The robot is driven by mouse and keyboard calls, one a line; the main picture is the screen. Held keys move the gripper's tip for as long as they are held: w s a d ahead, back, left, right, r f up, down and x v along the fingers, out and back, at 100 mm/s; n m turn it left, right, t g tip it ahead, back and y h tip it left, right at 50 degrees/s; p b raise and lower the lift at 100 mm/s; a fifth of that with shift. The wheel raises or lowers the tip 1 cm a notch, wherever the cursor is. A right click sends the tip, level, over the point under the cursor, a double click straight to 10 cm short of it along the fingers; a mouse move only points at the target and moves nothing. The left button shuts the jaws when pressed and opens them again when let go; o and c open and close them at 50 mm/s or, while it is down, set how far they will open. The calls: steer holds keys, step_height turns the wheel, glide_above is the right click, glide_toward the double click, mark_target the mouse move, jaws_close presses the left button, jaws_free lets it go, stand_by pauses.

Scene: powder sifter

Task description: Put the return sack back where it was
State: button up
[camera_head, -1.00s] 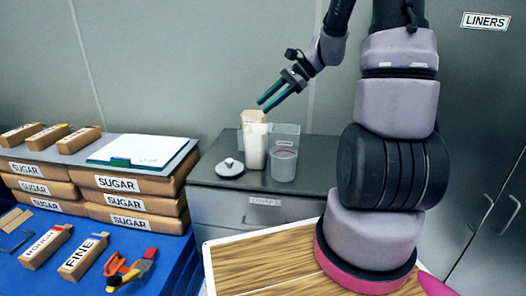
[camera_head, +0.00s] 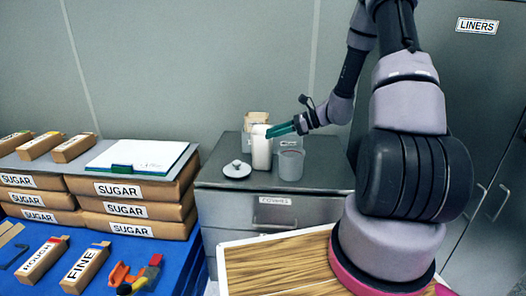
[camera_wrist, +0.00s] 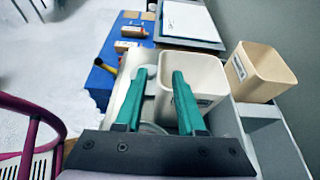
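I cannot read a label that marks any container as the return sack. A tan open-topped container (camera_head: 257,119) stands at the back of the grey cabinet top and also shows in the wrist view (camera_wrist: 262,88). A white upright container (camera_head: 262,153) stands in front of it; its open mouth shows in the wrist view (camera_wrist: 193,75). My gripper (camera_head: 270,131) is at the white container's top, coming from the right. In the wrist view my gripper (camera_wrist: 160,73) has its green fingers apart, one overlapping the mouth and one left of it. Contact is unclear.
A grey see-through bin (camera_head: 290,164) stands right of the white container, and a round lid (camera_head: 236,170) lies left. The grey cabinet (camera_head: 225,205) carries them. Sugar sacks (camera_head: 128,210) with a clipboard (camera_head: 140,156) on top, and a blue table (camera_head: 110,270), are at left.

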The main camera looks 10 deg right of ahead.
mark_target(260, 136)
steer(key=x, duration=0.5)
steer(key=shift+a, duration=0.1)
jaws_close()
stand_by(1.2)
